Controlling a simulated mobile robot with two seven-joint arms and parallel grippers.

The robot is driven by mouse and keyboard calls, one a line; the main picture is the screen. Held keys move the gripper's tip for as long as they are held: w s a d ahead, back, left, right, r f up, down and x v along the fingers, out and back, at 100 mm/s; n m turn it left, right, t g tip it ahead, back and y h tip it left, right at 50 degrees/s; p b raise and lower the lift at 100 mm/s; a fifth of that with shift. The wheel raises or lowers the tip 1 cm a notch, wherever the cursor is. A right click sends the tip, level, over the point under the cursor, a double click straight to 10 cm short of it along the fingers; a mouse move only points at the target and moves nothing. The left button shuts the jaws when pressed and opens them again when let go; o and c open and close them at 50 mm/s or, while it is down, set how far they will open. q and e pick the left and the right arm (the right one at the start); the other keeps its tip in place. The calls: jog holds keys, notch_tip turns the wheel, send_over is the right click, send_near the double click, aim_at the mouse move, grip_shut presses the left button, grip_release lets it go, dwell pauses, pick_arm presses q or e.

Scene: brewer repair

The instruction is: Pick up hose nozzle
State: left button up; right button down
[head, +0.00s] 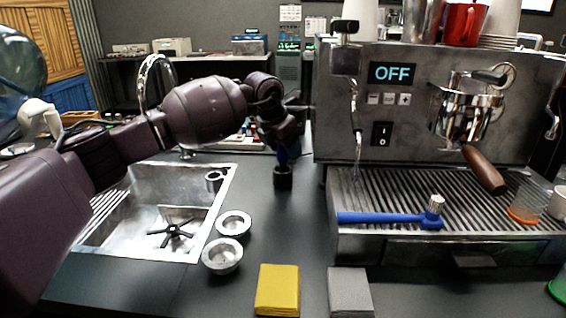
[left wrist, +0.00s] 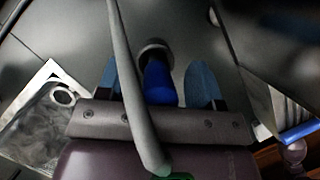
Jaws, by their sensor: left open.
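The hose nozzle appears to be the blue piece with a dark round end (head: 283,180) at the counter between the sink and the coffee machine. In the left wrist view its blue body (left wrist: 159,84) lies between two blue fingers. My left gripper (head: 282,157) points down over it. It is open, with a finger on each side of the blue body and gaps visible. The arm hides the nozzle's upper part in the head view. My right gripper is not in view.
The coffee machine (head: 420,130) stands right, with a blue-handled brush (head: 390,217) on its drip tray (head: 465,240). The sink (head: 130,238) is left. Two metal cups (head: 234,223) (head: 222,256), a yellow cloth (head: 278,290) and a grey cloth (head: 350,292) lie in front. A grey rod (left wrist: 132,85) crosses the left wrist view.

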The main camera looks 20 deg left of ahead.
pick_arm(q)
jog(key=c, duration=1.1)
jog(key=shift+o, duration=0.2)
jog(key=shift+r, duration=0.15)
